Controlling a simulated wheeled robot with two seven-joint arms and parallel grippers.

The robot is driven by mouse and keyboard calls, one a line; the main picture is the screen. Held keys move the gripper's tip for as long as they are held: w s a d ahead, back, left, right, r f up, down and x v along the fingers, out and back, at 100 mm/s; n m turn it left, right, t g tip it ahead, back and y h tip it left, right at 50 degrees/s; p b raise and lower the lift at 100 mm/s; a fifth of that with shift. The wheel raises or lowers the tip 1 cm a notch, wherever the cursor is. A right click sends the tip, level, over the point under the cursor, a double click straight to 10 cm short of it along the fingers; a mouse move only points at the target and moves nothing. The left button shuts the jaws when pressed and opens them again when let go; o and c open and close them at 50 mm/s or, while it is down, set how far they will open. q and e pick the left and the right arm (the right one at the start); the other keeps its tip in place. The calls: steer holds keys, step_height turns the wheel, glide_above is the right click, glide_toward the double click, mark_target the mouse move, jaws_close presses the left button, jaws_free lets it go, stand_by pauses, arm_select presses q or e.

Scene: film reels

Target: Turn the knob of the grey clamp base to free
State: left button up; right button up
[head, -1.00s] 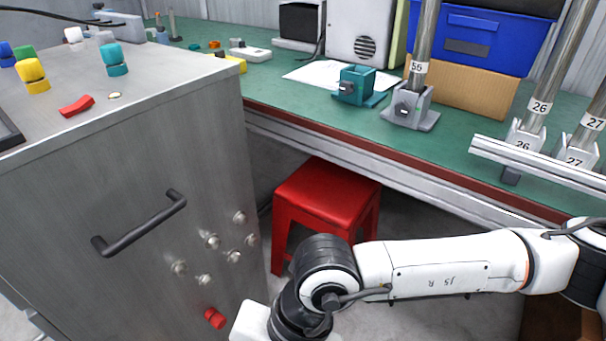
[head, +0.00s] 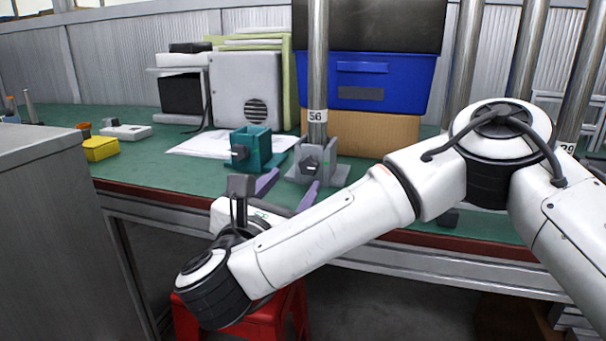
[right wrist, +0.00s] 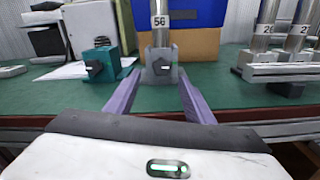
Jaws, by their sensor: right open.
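The grey clamp base (head: 324,172) stands on the green bench and holds an upright metal pole (head: 317,70) labelled 56. Its dark knob (head: 310,164) is on the front face. In the right wrist view the knob (right wrist: 162,68) faces the camera, between the two fingers in the picture. My right gripper (head: 289,184) is open and empty, with purple fingers pointing at the base from in front. In the right wrist view its fingertips (right wrist: 157,80) seem just short of the base; contact cannot be told. My left gripper is out of view.
A teal clamp base (head: 251,150) with its own knob stands just left of the grey one. Behind are a blue bin (head: 375,80) on a cardboard box (head: 355,133). More poles stand at the right. A red stool (head: 250,320) is under the bench edge.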

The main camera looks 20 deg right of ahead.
mark_target(307, 168)
steer(key=x, duration=0.6)
steer(key=shift+w+d, duration=0.1)
steer(key=shift+d, duration=0.2)
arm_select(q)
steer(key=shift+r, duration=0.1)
arm_select(e)
steer(key=c, duration=1.1)
steer(key=shift+o, duration=0.2)
